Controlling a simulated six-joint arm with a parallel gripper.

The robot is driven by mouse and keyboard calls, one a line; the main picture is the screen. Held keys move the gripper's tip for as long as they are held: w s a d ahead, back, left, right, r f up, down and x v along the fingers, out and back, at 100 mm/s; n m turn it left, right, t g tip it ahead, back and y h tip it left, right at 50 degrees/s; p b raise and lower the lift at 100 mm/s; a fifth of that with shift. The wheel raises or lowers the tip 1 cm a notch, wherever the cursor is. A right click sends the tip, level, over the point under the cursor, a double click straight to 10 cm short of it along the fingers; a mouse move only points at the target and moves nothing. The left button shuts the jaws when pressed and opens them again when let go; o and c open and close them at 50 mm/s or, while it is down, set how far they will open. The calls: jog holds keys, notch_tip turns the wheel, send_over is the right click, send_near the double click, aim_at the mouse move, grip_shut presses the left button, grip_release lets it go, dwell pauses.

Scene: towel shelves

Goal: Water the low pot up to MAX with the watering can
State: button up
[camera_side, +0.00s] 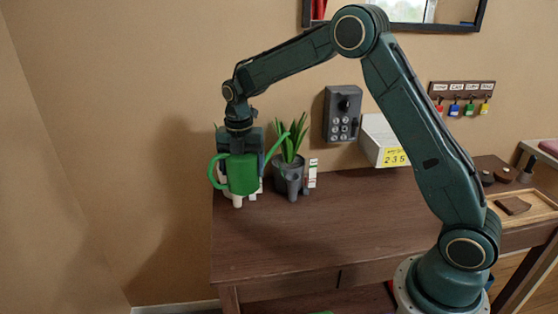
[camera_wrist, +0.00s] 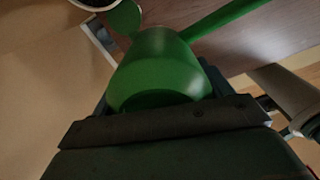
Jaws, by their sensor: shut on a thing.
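My gripper (camera_side: 240,151) is shut on the green watering can (camera_side: 242,175) at the back left of the desk. The can's handle is on the left, and its spout points up and right towards a grey pot (camera_side: 288,178) with a spiky green plant (camera_side: 292,138). A white gauge with small markings (camera_side: 312,173) stands at the pot's right side; its level is too small to read. The can (camera_wrist: 160,70) also fills the middle of the wrist view, between my gripper's jaws. White things partly show behind and below the can; I cannot tell what they are.
A grey keypad box (camera_side: 342,114) hangs on the wall. Key hooks (camera_side: 462,90) hang further right. A wooden tray (camera_side: 520,207) lies at the right. The desk's middle (camera_side: 330,225) is clear.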

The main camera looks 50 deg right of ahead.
jog(key=shift+s+a+r+n, duration=0.15)
jog(key=shift+s+a+n, duration=0.05)
jog(key=shift+s+n, duration=0.25)
jog(key=shift+y, duration=0.4)
jog(key=shift+f+t+y, duration=0.2)
jog(key=shift+t+y, duration=0.4)
jog(key=shift+y, duration=0.8)
jog(key=shift+a, duration=0.1)
jog(key=shift+a+r+h, duration=0.1)
jog(key=shift+h, duration=0.2)
jog(key=shift+g+h, duration=0.3)
jog(key=shift+h, duration=0.3)
jog(key=shift+d+r+h, duration=0.1)
jog(key=shift+d+h, duration=0.1)
jog(key=shift+h, duration=0.5)
jog(key=shift+g, duration=0.3)
